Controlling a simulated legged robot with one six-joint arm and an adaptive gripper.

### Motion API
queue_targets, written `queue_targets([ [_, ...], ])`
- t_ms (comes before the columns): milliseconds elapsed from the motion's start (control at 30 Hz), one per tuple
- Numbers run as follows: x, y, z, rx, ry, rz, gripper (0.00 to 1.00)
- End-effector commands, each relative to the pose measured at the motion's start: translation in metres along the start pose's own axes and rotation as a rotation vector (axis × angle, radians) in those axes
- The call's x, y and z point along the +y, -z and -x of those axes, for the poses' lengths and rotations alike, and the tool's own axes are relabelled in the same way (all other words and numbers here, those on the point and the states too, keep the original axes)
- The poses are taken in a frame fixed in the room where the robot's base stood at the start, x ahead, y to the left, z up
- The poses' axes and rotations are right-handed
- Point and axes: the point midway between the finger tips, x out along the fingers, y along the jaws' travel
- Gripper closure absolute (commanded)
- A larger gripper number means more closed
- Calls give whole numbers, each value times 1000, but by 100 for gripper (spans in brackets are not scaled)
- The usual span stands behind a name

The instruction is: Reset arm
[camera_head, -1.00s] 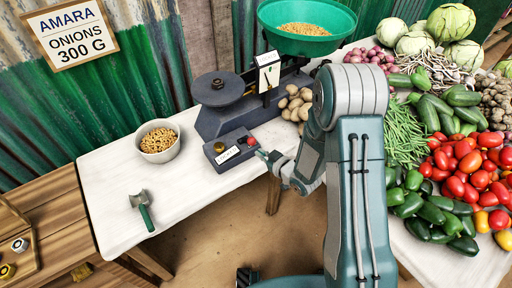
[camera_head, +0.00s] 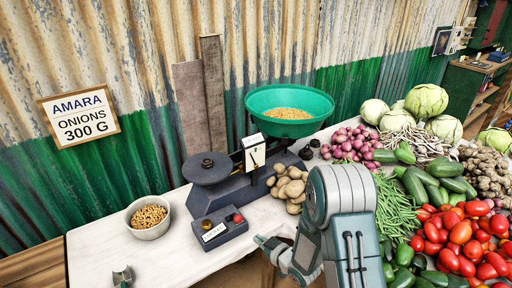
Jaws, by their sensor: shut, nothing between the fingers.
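My arm is folded at the lower middle of the view. My gripper (camera_head: 266,243) is at its left end, shut and empty, low in front of the scale's button box. It appears apart from the box (camera_head: 219,229), which has a brass knob, a label and a red button. The dark balance scale (camera_head: 229,187) stands behind, with a flat round plate (camera_head: 206,168) on its left side and a green pan (camera_head: 268,99) of grain on its right.
A white bowl (camera_head: 149,232) of small tan pieces stands on the left of the white table (camera_head: 95,250). A scoop (camera_head: 122,276) is cut off at the bottom edge. Potatoes (camera_head: 290,188), red onions, beans, peppers and tomatoes (camera_head: 468,240) crowd the right. A sign (camera_head: 79,113) reads "AMARA ONIONS 300 G".

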Motion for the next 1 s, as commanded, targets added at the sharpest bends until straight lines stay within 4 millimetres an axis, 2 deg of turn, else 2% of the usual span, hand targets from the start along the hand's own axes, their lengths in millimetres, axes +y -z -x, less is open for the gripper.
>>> queue_targets([
  [167,17,26,6,-52,-54,27,100],
  [367,52,71,36,-184,-181,41,100],
  [500,70,101,66,-271,-269,25,100],
  [667,82,130,108,-365,-362,-16,100],
  [833,81,157,157,-456,-446,-84,100],
  [1000,70,178,209,-537,-508,-172,100],
])
